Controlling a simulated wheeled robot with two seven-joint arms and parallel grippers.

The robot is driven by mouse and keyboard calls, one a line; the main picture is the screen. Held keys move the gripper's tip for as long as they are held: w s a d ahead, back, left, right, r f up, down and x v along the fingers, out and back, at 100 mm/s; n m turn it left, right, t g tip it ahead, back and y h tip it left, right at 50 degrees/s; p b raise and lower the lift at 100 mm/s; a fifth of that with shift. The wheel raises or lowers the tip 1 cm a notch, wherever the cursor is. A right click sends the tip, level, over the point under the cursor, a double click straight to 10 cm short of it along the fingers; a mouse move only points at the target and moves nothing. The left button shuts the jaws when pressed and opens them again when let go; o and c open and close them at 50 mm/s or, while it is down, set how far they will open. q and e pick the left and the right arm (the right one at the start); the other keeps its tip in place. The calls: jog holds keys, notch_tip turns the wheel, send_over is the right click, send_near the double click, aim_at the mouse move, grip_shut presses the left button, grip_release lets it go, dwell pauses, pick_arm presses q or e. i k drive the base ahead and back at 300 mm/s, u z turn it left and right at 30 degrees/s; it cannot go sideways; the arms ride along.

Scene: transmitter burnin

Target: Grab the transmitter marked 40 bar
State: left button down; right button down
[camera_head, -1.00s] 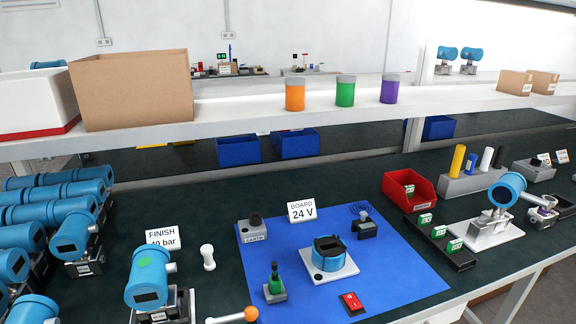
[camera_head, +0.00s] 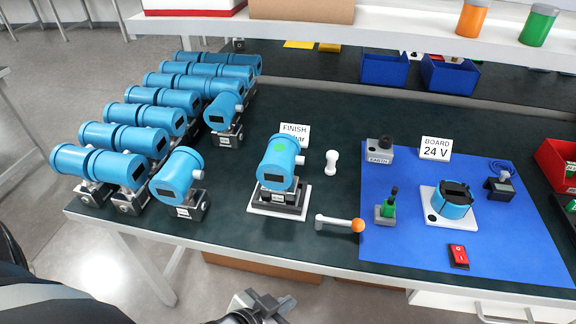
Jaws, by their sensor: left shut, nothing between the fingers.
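Several blue transmitters stand in rows on the left of the bench, such as the nearest one (camera_head: 97,165). Two stand apart in front of the rows: one near the front edge (camera_head: 178,175) and one farther back (camera_head: 222,112). Another transmitter (camera_head: 279,163), with a green dot, stands on a white plate before the FINISH sign (camera_head: 294,130) and partly hides its "bar" line. The small labels on the transmitter bases are too small to read. My left gripper (camera_head: 258,302) is shut and empty, low at the bottom edge, in front of the bench. My right gripper is out of view.
A blue mat (camera_head: 400,245) on the right holds a 24 V board sign (camera_head: 435,148), a round blue unit (camera_head: 455,200) and a red switch (camera_head: 458,257). An orange-knobbed lever (camera_head: 340,223) lies near the front edge. A shelf (camera_head: 400,35) overhangs the back.

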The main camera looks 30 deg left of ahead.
aim_at(275, 174)
jog(key=z, duration=0.25)
jog(key=k, duration=0.35)
jog(key=u, duration=0.95)
